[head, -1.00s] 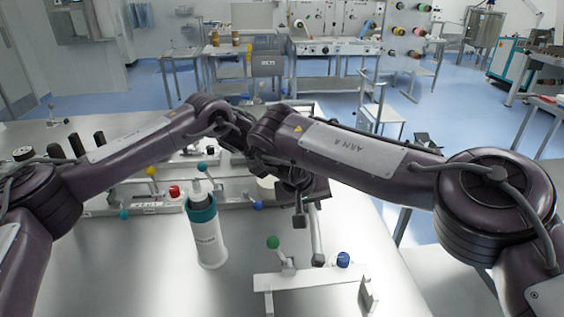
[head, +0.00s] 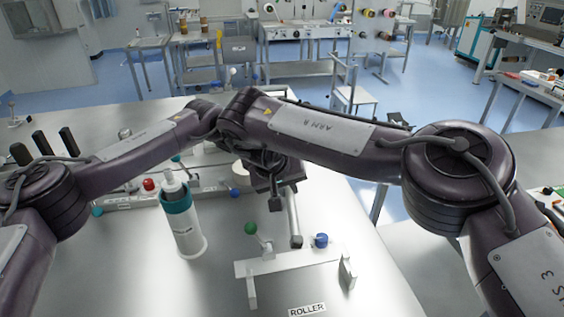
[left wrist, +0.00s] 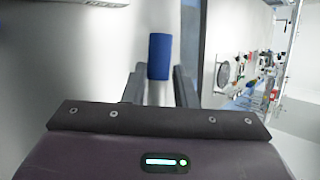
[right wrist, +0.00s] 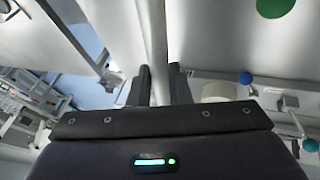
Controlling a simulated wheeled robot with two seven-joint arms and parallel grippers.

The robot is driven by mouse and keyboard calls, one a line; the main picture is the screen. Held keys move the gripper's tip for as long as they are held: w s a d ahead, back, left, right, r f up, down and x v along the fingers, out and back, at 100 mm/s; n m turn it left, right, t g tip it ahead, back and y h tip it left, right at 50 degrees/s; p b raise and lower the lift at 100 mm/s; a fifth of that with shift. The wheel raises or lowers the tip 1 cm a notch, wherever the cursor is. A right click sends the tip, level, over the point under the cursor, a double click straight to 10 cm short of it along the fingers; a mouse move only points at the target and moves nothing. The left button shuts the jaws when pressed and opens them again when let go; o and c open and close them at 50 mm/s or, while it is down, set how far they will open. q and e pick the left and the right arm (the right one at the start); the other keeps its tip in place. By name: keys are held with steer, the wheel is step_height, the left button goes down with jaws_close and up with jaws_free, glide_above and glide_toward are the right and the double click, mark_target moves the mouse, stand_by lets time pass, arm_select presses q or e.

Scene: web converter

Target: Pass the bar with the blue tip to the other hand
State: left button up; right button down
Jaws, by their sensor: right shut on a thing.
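The bar (head: 293,215) is a slim silver rod with a dark end toward me in the head view. My right gripper (head: 282,203) is shut on it above the table, and the rod shows between its fingers in the right wrist view (right wrist: 155,45). The blue tip (left wrist: 159,55) shows in the left wrist view. My left gripper (left wrist: 160,85) is open there, with the bar between its fingers and a small gap to each side. In the head view my right arm hides the left gripper and the blue tip.
A stand (head: 290,264) with a green knob (head: 250,228) and a blue knob (head: 321,240) is just below the bar, behind a ROLLER label (head: 307,310). A white and teal bottle (head: 183,220) stands to the left. The table's left front is clear.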

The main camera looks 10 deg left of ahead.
arm_select(q)
steer(key=shift+d+r, duration=0.1)
jaws_close()
arm_select(e)
steer(key=c, duration=1.3)
jaws_free()
steer(key=shift+o, duration=0.2)
